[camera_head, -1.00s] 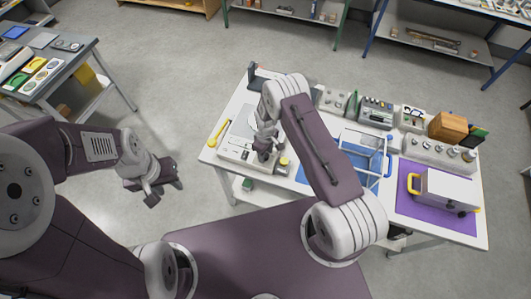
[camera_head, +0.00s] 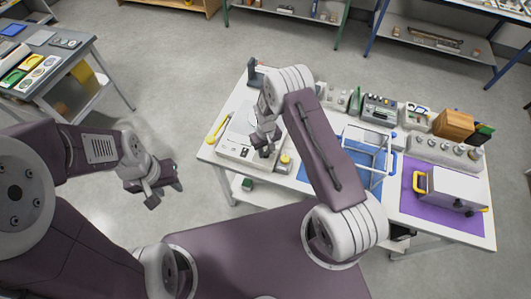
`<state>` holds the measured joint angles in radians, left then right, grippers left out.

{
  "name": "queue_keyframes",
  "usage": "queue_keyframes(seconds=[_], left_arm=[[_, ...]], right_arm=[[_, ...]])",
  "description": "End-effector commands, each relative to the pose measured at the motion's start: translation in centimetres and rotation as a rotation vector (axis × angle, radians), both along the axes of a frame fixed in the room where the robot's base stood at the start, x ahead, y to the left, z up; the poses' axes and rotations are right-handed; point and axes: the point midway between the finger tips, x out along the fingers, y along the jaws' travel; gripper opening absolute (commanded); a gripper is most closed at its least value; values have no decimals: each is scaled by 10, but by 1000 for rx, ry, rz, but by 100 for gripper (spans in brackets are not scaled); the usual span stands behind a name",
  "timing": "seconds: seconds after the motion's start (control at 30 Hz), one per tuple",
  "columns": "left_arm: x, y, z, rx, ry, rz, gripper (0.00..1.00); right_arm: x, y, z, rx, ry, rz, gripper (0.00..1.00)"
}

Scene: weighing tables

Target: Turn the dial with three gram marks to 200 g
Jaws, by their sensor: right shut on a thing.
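A white weighing device (camera_head: 232,146) with a control panel along its front stands at the left end of the white table. My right gripper (camera_head: 264,152) reaches down to the right part of this panel and is shut on a small dial there. The dial and its gram marks are hidden by the gripper and too small to read. A yellow-topped knob (camera_head: 285,158) is just right of the gripper. My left gripper (camera_head: 165,194) hangs over the floor left of the table, apart from everything, with its fingers spread and empty.
A yellow tool (camera_head: 217,128) lies at the table's left edge. A clear-framed box (camera_head: 362,152) on a blue mat and a white box with yellow handles (camera_head: 452,188) on a purple mat (camera_head: 420,207) stand to the right. Several instruments line the back.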

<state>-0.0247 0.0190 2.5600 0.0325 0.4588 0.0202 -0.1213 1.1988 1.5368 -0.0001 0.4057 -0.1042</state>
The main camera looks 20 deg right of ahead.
Motion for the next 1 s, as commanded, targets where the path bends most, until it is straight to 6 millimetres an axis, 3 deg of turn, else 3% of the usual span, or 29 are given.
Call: queue_keyframes(seconds=[0.5, 1.0], left_arm=[[0, 0, -30, 0, 0, 0, 36], [0, 0, -37, 0, 0, 0, 36]], right_arm=[[0, 1, -1, -1, 0, -426, 0], [0, 1, 1, -1, 1, -590, 0]])
